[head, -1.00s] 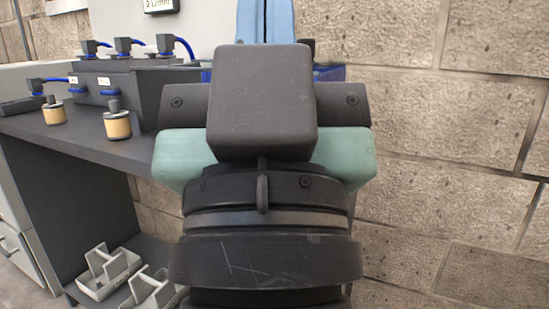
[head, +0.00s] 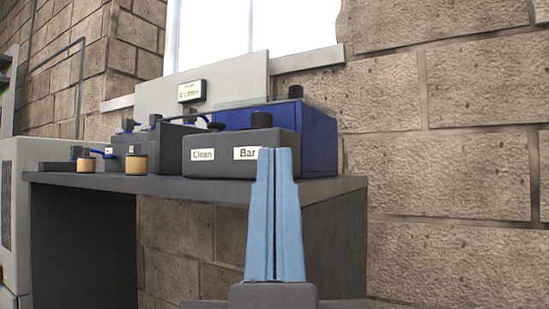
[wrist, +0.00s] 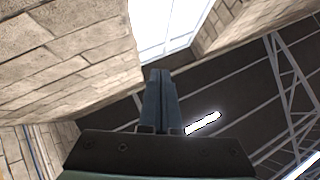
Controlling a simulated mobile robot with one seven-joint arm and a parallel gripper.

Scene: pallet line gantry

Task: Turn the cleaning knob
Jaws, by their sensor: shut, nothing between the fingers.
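A dark grey box (head: 228,168) stands on the table and carries a "Clean" label (head: 202,155) on its left and a "Bar" label (head: 247,153), partly covered by my fingers, on its right. A black knob (head: 262,119) stands on top of the box, above "Bar". I cannot make out a separate knob above "Clean"; a dark hose end shows near there. My gripper (head: 276,151) points upward in front of the box's right end, its two blue fingers together and empty. In the wrist view the gripper (wrist: 158,72) points toward the window and ceiling, and no knob shows.
A blue box (head: 318,140) with a black knob (head: 295,91) stands behind the grey box. Two tan-bodied knobs or plugs (head: 137,164) sit further left on the table (head: 150,184). A small display (head: 190,91) is on the back panel. A stone wall (head: 440,150) lies to the right.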

